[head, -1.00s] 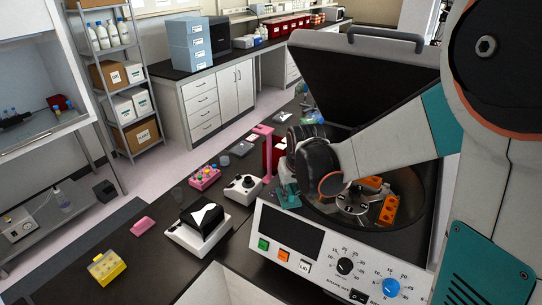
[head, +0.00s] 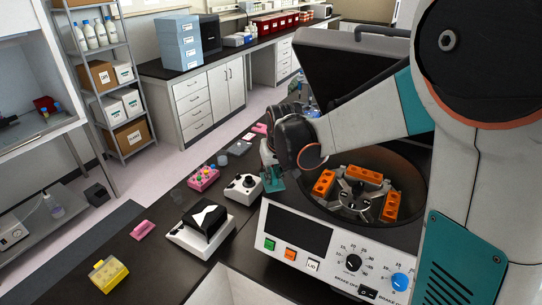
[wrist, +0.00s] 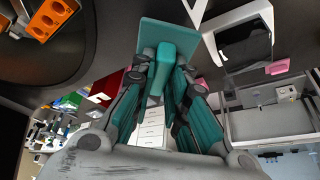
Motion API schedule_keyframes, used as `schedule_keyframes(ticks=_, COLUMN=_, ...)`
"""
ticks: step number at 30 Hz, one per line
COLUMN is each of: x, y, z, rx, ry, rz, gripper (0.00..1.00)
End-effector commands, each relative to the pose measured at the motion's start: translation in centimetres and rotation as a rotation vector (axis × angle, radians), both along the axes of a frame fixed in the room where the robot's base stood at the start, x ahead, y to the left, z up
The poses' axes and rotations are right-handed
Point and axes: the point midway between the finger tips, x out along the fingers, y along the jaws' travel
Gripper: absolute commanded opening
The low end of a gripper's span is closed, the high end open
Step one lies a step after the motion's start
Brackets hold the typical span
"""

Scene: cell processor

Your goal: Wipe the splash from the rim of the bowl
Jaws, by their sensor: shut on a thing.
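The bowl (head: 412,170) is the dark round chamber of the white centrifuge (head: 300,212), open under its raised lid (head: 340,75). Its rotor (head: 357,200) carries several orange holders. My gripper (head: 270,166) is at the left of the bowl, shut on a teal wiping tool. The tool's flat pad (head: 273,183) points down. In the wrist view, the pad (wrist: 188,42) and handle (wrist: 152,75) show between my fingers (wrist: 155,92), with the bowl (wrist: 75,50) at upper left, apart from the pad in the picture. I cannot make out a splash on the rim.
A white box with a black top (head: 201,235), a small white device with a knob (head: 243,188) and a pink tube rack (head: 204,178) stand on the dark bench left of the centrifuge. A yellow box (head: 109,275) is at the front left. The raised lid stands behind the bowl.

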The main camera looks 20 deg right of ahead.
Motion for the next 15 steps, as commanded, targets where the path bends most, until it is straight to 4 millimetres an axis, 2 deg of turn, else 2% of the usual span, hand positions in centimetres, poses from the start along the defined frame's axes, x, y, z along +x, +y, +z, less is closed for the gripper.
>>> schedule_keyframes(ticks=1, x=0.1, y=0.0, z=0.8, rx=0.000, ry=-0.001, rz=0.000, gripper=0.00)
schedule_keyframes(ticks=15, x=1.0, y=-0.1, z=4.9, rx=0.000, ry=-0.001, rz=0.000, gripper=0.00)
